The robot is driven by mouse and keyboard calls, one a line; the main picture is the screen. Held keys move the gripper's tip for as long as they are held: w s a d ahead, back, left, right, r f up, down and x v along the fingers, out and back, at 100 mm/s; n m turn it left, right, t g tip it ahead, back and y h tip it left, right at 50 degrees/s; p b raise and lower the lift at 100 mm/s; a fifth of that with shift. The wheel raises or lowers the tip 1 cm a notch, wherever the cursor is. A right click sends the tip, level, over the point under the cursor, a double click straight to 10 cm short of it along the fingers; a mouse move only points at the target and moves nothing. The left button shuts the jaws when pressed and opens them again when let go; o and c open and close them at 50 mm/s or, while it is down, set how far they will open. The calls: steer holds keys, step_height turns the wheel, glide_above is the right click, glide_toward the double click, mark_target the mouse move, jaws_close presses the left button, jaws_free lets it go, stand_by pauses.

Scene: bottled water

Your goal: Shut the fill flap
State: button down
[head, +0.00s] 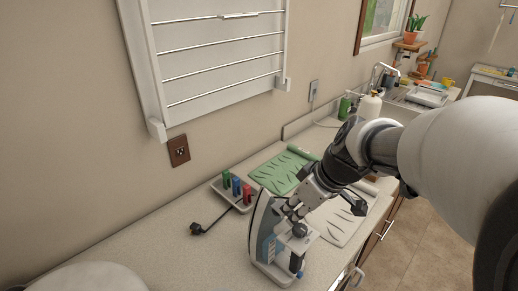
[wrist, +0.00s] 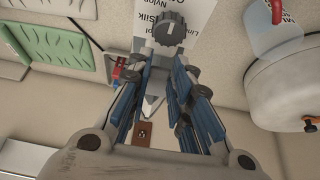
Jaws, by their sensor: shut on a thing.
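The iron (head: 260,228) stands upright on its heel on the counter in the head view, nose up. My gripper (head: 291,211) is at its upper part, over the dial side. In the wrist view the iron's round grey dial (wrist: 170,32) and its white fabric label (wrist: 197,20) show beyond my fingers. My gripper (wrist: 158,82) is closed around a pale, pointed upper part of the iron (wrist: 153,106), between the blue finger pads. I cannot make out the fill flap or its angle, as the fingers cover that area.
A tray (head: 245,207) of small coloured items stands behind the iron. A black plug (head: 197,228) lies left on the counter. A translucent cup (wrist: 274,38) shows in the wrist view. Counter space left is free.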

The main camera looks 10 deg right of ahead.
steer(key=c, duration=1.4)
jaws_free()
steer(key=shift+c, duration=0.2)
steer(key=v, duration=1.2)
steer(key=shift+s, duration=0.1)
steer(key=s+a+f+m+h, duration=0.1)
steer(key=s+a+f+m, duration=0.1)
steer(key=s, duration=0.5)
steer(key=s+a+f+m+h, duration=0.2)
steer(key=s+f+m, duration=0.3)
steer(key=s, duration=0.3)
steer(key=shift+a+f+t, duration=0.2)
steer(key=shift+f+t, duration=0.2)
steer(key=shift+f, duration=0.35)
